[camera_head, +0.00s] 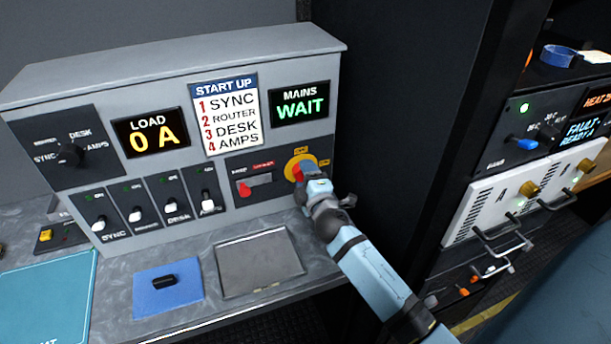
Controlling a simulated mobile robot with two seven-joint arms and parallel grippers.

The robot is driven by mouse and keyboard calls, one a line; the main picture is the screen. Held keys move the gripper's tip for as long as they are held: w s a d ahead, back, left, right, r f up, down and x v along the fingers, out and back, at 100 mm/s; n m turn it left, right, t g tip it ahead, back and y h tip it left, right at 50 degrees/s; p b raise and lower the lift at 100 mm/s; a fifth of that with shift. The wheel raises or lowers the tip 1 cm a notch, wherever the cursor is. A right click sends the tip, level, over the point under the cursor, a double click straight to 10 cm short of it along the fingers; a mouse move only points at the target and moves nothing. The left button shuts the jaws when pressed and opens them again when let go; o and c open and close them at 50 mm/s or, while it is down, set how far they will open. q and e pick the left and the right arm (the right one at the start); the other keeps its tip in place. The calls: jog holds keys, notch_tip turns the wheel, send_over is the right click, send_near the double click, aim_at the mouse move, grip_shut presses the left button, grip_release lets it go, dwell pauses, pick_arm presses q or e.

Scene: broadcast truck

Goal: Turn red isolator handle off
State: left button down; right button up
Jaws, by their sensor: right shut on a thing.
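The red isolator handle (298,173) sits on a round yellow plate (291,162) at the right end of the grey control panel. My right gripper (306,175) is at the handle and shut on it, covering much of it. The handle's exact angle is hard to tell behind the gripper. The mains display (299,107) above reads WAIT in green, and the load display (152,134) reads 0 A. My left gripper is not in view.
Left of the handle is a smaller red switch (257,186). Several white toggle switches (172,206) line the panel's lower left. A grey tray (259,264) and a blue mat (168,289) with a black piece lie on the desk. A dark rack (390,120) stands close on the right.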

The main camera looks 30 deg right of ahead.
jog(key=o, duration=0.9)
jog(key=shift+w, duration=0.1)
jog(key=shift+b+v, duration=1.3)
jog(key=shift+v, duration=5.6)
jog(key=shift+a, duration=0.15)
